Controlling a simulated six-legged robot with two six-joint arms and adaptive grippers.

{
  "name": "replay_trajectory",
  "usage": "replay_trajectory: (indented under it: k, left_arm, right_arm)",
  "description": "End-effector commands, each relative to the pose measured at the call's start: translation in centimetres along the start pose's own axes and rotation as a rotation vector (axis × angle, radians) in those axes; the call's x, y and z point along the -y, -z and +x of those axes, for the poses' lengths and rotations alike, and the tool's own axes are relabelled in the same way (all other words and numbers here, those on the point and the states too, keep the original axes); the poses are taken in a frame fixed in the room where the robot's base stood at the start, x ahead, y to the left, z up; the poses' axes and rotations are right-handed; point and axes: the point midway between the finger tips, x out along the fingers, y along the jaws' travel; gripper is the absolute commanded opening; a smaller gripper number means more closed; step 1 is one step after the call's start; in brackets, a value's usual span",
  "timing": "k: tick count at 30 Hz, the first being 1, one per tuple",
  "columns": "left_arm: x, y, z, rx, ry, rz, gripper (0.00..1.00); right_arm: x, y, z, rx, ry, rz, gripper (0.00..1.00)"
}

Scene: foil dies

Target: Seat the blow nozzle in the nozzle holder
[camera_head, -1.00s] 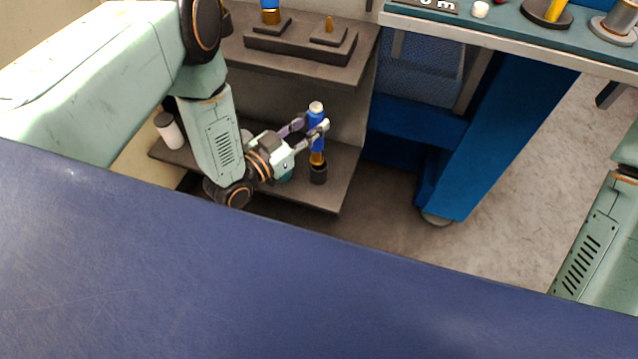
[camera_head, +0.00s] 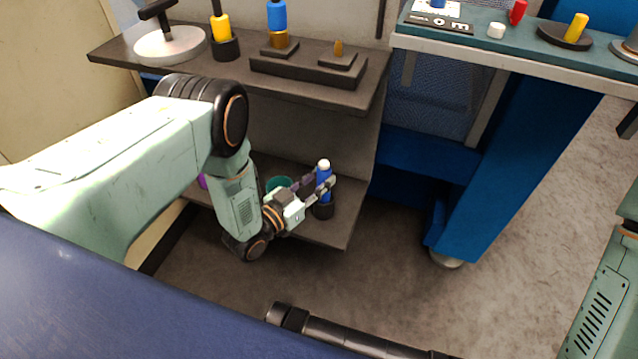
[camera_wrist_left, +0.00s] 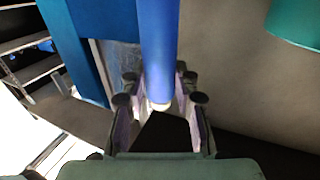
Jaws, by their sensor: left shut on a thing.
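The blow nozzle is a blue cylinder (camera_head: 323,183) with a white end, upright at the lower shelf's right part. My left gripper (camera_head: 326,183) is shut on its blue body, reaching in from the left. A black cup-like holder (camera_head: 323,211) stands on the shelf directly below the nozzle. The nozzle's amber lower part is not visible now; it seems to be inside the holder, but the fingers partly hide the junction. In the left wrist view the blue nozzle (camera_wrist_left: 158,45) runs between both fingers, its white end near the palm. My right gripper is out of view.
A teal cup (camera_head: 278,184) stands just left of the nozzle, close to my gripper. The upper shelf (camera_head: 215,68) overhangs behind, carrying a dark block stand (camera_head: 310,72) and several tools. A blue cart (camera_head: 490,190) stands to the right. Floor in front is mostly clear.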

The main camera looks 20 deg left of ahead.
Motion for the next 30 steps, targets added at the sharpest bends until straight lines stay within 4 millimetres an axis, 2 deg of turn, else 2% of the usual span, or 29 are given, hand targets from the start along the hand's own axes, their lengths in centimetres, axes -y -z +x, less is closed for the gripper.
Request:
replay_trajectory:
  k: [11,12,18,19,30]
  left_arm:
    - [0.03,-0.26,0.10,-0.004,0.000,0.001,0.00]
    - [0.02,-0.22,0.07,-0.002,0.000,0.001,0.33]
    - [0.02,-0.17,0.07,-0.002,0.000,0.001,0.50]
    - [0.02,-0.17,0.07,-0.002,0.000,0.001,0.52]
    - [0.03,0.24,0.07,-0.003,0.000,0.001,0.52]
  right_arm:
    - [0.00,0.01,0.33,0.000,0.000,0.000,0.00]
    - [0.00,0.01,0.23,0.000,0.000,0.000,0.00]
    - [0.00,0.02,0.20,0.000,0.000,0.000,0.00]
    - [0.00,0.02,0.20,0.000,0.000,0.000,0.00]
    - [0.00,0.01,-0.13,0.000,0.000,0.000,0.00]
